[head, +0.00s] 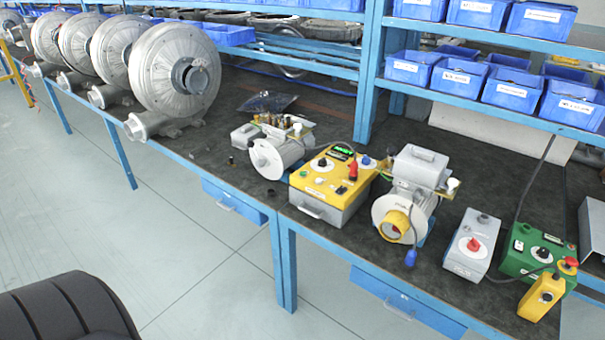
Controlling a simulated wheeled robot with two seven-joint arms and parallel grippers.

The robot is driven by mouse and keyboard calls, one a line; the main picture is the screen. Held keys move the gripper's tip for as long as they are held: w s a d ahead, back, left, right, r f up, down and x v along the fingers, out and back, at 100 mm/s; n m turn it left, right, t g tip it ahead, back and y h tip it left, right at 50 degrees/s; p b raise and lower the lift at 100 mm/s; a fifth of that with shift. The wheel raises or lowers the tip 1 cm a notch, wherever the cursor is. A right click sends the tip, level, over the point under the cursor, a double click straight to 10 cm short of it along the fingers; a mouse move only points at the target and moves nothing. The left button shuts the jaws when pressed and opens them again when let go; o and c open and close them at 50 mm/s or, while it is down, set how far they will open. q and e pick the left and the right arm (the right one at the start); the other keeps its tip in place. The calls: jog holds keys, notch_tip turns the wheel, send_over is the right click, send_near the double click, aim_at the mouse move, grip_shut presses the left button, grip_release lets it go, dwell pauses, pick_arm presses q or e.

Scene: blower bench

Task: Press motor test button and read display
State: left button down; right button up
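A tester box with a yellow top panel (330,178) and grey body stands on the bench near its front edge. Its panel carries a small greenish display (341,153) at the back, too small to read. I cannot tell which control is the motor test button. Neither of my grippers is in view.
Motors (278,155) (405,213) stand on both sides of the tester. A grey box with a red knob (472,245), a green control box (537,250) and a yellow emergency-stop box (541,297) are at right. Large blowers (173,72) line the left. Blue bins fill the shelves.

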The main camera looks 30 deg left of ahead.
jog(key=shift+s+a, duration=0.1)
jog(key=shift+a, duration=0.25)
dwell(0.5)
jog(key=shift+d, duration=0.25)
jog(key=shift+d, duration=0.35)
